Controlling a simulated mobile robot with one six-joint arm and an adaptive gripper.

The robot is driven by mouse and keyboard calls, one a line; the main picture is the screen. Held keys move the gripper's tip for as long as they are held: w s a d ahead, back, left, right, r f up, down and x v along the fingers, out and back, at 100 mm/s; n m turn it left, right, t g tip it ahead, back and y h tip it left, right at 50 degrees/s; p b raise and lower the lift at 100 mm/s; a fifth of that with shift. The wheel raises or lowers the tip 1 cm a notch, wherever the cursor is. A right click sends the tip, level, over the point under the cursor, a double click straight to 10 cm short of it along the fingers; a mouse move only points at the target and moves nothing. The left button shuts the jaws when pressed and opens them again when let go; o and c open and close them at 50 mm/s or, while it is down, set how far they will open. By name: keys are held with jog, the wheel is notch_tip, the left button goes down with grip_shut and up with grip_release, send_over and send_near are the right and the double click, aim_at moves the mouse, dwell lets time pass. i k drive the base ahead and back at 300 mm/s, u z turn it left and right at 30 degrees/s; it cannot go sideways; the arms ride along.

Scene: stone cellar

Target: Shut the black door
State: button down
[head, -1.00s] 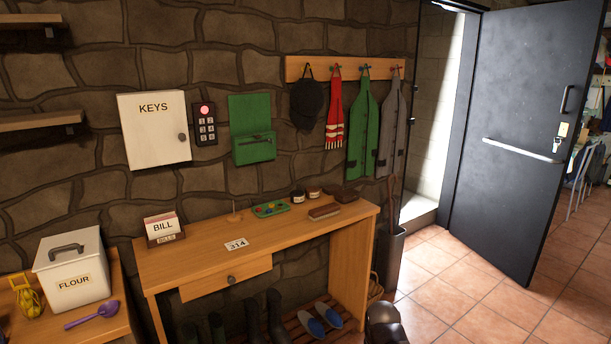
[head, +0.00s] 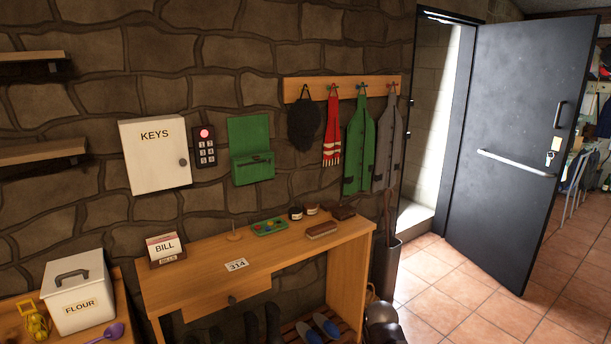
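The black door (head: 512,190) stands wide open at the right in the head view, swung out into the room. The bright doorway (head: 436,130) shows to its left. A silver push bar (head: 516,163) runs across the door's face, and a pull handle (head: 559,114) sits near its free right edge. A key with a tag (head: 552,155) is at the lock below the handle. My gripper is not in view. A dark rounded object at the bottom (head: 382,322) may be part of my arm; I cannot tell.
A wooden table (head: 205,267) stands along the stone wall, with a drawer and shoes below. Coats (head: 359,146) hang on a peg rail. A dark bin (head: 385,268) stands between table and doorway. The tiled floor (head: 450,300) before the door is clear.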

aim_at(530, 80)
jog(key=u, duration=1.2)
jog(key=k, duration=0.1)
jog(key=z, duration=3)
jog(key=i, duration=2.85)
